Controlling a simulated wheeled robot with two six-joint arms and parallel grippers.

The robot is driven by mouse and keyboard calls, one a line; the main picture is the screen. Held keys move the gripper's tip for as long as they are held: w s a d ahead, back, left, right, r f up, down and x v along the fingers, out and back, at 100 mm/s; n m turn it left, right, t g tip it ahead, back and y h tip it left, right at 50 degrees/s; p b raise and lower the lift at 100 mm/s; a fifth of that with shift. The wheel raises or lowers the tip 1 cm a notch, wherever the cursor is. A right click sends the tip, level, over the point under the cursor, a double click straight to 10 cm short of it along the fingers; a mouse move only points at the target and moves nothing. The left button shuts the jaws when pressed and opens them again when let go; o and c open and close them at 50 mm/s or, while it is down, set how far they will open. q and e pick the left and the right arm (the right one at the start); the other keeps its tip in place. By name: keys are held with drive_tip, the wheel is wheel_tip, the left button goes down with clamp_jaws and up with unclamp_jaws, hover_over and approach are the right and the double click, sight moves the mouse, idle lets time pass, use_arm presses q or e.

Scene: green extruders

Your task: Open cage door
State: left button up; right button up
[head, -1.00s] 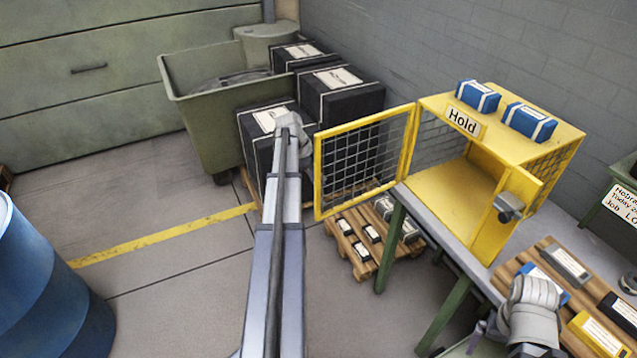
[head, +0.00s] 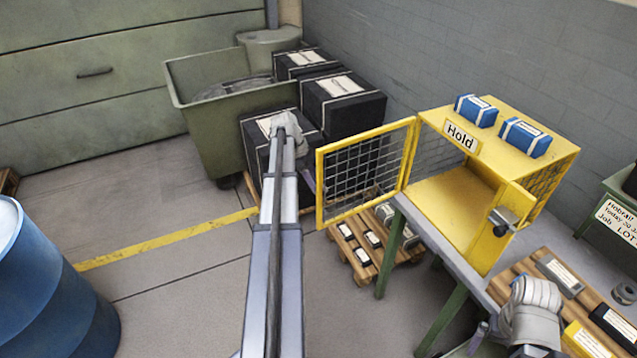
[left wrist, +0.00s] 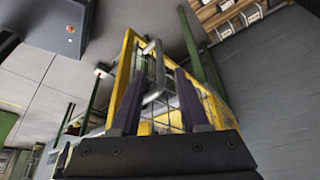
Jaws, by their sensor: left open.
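The yellow cage (head: 455,190) labelled Hold stands on a grey table. Its yellow-framed mesh door (head: 408,160) stands wide open, swung out to the left from the cage front. A yellow latch plate with a grey lock (head: 502,221) is at the right of the opening. My left gripper (head: 308,178) is beside the door's free edge, partly hidden by my arm. In the left wrist view its open dark fingers (left wrist: 159,76) are on either side of the grey door handle (left wrist: 152,68); contact is unclear. My right wrist is over the table at lower right; its fingers are not clear.
Two blue boxes (head: 476,110) sit on the cage. Black crates (head: 343,103) and a green bin (head: 207,130) stand behind the door. A low pallet (head: 362,270) is under it. A blue drum (head: 50,290) is at left. Floor at left centre is clear.

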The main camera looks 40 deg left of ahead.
use_arm(q)
drive_tip(key=p+v, duration=0.1)
drive_tip(key=v, duration=0.1)
drive_tip(key=shift+s+a+r, duration=0.15)
drive_tip(key=shift+r, duration=0.25)
use_arm(e)
wheel_tip(320, 180, up, 3)
drive_tip(key=shift+f, duration=0.2)
